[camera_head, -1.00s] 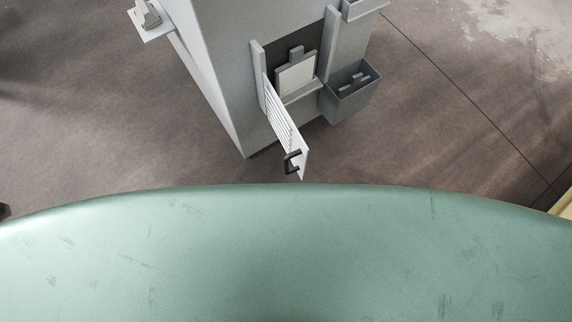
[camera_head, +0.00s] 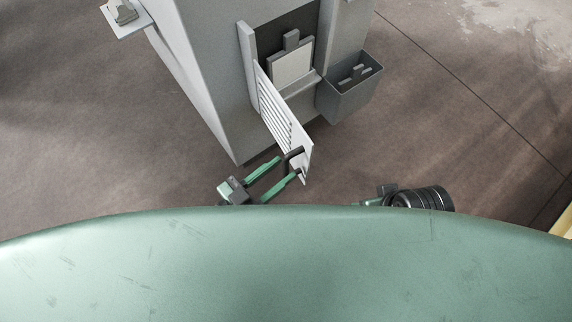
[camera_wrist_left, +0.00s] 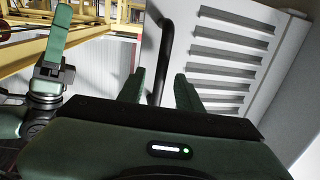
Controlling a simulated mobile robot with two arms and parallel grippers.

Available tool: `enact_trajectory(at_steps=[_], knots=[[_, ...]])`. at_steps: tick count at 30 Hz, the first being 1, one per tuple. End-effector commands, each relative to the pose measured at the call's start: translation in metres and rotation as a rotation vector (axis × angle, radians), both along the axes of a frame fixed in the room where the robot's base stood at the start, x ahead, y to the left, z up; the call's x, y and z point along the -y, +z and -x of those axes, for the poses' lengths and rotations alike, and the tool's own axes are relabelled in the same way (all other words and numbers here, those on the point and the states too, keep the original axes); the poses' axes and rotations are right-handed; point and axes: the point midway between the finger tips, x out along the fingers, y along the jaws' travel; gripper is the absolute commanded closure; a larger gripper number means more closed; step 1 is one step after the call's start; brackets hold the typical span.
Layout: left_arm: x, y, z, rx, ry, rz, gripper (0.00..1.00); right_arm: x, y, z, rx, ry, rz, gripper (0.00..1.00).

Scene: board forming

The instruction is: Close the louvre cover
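The louvre cover (camera_head: 280,115) is a white slatted panel, standing open and swung out from the grey cabinet's opening. A dark bar handle (camera_head: 297,153) sits near its free edge. My left gripper (camera_head: 287,168) is open at the handle, its two green fingers apart. In the left wrist view the handle (camera_wrist_left: 163,60) stands between the open fingers (camera_wrist_left: 160,92), with gaps visible, and the slats of the cover (camera_wrist_left: 228,60) are to the right. My right gripper (camera_head: 368,201) shows only in part above the green body edge; its fingers are mostly hidden.
The grey cabinet (camera_head: 205,75) has a dark recess holding a pale plate (camera_head: 293,65). A grey open bin (camera_head: 350,95) hangs right of the opening. A small shelf (camera_head: 125,17) sticks out at the upper left. Yellow framework (camera_wrist_left: 95,40) stands behind in the wrist view.

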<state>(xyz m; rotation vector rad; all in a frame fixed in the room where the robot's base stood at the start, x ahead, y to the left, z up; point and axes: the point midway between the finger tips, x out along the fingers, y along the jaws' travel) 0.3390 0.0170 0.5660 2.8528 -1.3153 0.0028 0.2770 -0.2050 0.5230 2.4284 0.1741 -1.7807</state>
Motion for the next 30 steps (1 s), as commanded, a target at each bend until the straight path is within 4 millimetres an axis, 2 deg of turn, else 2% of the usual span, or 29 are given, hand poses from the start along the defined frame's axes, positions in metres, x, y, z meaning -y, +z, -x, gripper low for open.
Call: enact_trajectory(at_steps=[6, 15, 19, 30], knots=[[0.017, -0.001, -0.015, -0.001, 0.001, -0.001, 0.65, 0.0, 0.006, 0.002, 0.004, 0.0, 0.0, 0.35], [0.018, -0.001, -0.016, -0.002, 0.001, -0.001, 0.65, 0.001, 0.007, 0.003, 0.003, 0.0, 0.0, 0.35], [0.018, -0.001, -0.016, -0.002, 0.002, -0.001, 1.0, 0.001, 0.007, 0.003, 0.003, 0.0, 0.0, 0.35], [0.018, -0.001, -0.016, -0.002, 0.001, -0.001, 1.0, 0.001, 0.007, 0.003, 0.003, 0.0, 0.0, 0.35]])
